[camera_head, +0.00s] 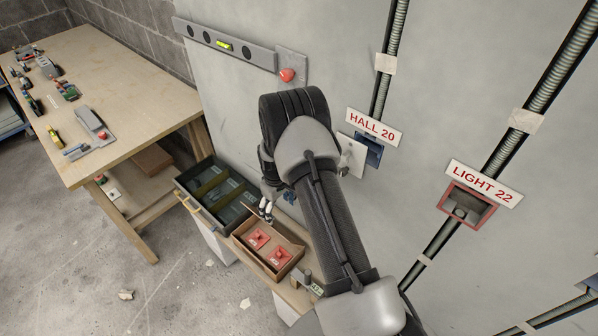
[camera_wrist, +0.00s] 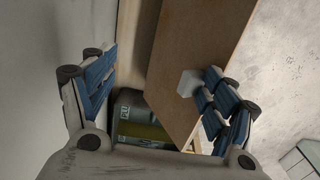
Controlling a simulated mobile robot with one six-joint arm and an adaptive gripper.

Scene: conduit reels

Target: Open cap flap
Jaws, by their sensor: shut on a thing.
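An open brown box (camera_head: 293,268) holds red caps, on a ledge by the wall. A brown panel (camera_wrist: 205,50), which looks like the box's flap, lies between the fingers of my gripper (camera_wrist: 158,95) in the wrist view. A small white block (camera_wrist: 190,83) on it meets the right finger pads. Blue pads line both fingers. The exact contact at the left finger is unclear, and my arm hides part of the area behind the box.
A dark tray (camera_head: 190,200) with green bins stands left of the box. A workbench (camera_head: 140,85) with tools is at the left. The wall carries a HALL 20 sign (camera_head: 374,128), a LIGHT 22 sign (camera_head: 484,184), conduits and a red button (camera_head: 287,75). The floor in front is mostly clear.

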